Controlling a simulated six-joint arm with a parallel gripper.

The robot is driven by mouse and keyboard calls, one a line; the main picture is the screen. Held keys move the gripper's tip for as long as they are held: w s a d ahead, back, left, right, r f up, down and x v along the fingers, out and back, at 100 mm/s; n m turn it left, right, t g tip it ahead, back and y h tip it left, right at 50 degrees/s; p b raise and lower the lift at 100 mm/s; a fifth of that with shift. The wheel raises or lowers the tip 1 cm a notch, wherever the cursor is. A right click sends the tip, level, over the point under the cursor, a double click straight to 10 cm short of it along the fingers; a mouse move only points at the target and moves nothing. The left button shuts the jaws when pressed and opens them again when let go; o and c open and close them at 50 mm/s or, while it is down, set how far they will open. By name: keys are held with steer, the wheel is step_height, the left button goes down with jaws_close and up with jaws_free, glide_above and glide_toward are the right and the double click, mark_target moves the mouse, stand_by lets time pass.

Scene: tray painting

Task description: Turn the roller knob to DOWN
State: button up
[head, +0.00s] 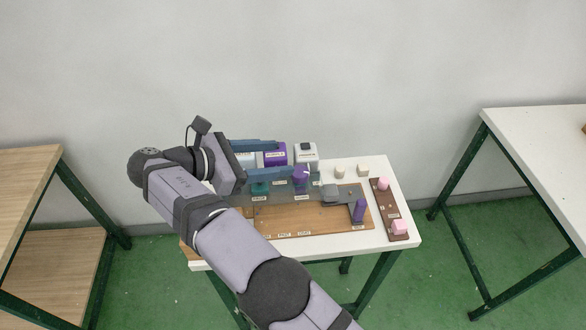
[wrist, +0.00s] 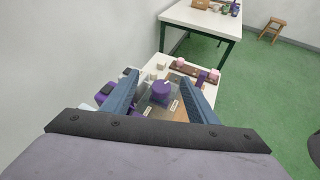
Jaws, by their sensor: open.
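A round purple knob (head: 300,184) with a pale mark on its top stands on the grey panel of the station, with a small label in front of it. The label is too small to read, so I cannot confirm it is the roller knob. My gripper (head: 297,158) is open, its two blue fingers reaching right over the panel. In the wrist view the purple knob (wrist: 161,92) shows in the gap between the fingers (wrist: 160,76). The fingers look apart from it. I cannot tell which position its mark points to.
A green knob (head: 260,188) sits left of the purple one. Purple and white boxes (head: 275,158) stand behind. A purple upright handle (head: 359,210) and a brown strip with pink blocks (head: 391,208) are to the right. Two pale pegs (head: 340,172) stand at the back.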

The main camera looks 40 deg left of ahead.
step_height(320, 180, up, 8)
steer(key=d+p, duration=0.1)
steer(key=d, duration=0.2)
steer(key=n+t+y+p, duration=0.1)
steer(key=n+t+y, duration=0.1)
steer(key=n+y, duration=0.55)
glide_toward(299, 172)
steer(key=w+d+r+n+h, duration=0.2)
steer(key=w, duration=0.3)
steer(key=shift+s+a+f+m+g+y, duration=0.35)
steer(key=shift+s+a+f+m+y, duration=0.05)
steer(key=shift+a+f+y, duration=0.2)
steer(key=shift+s+a+f+m+g+y, duration=0.35)
steer(key=shift+s+a+f+y, duration=0.1)
steer(key=shift+a+f+y, duration=0.15)
steer(key=shift+w, duration=0.1)
steer(key=shift+w+a+f, duration=0.1)
steer(key=shift+w+f, duration=0.1)
steer(key=shift+w, duration=0.35)
steer(key=shift+p+x, duration=1.1)
steer(key=shift+x, duration=1.85)
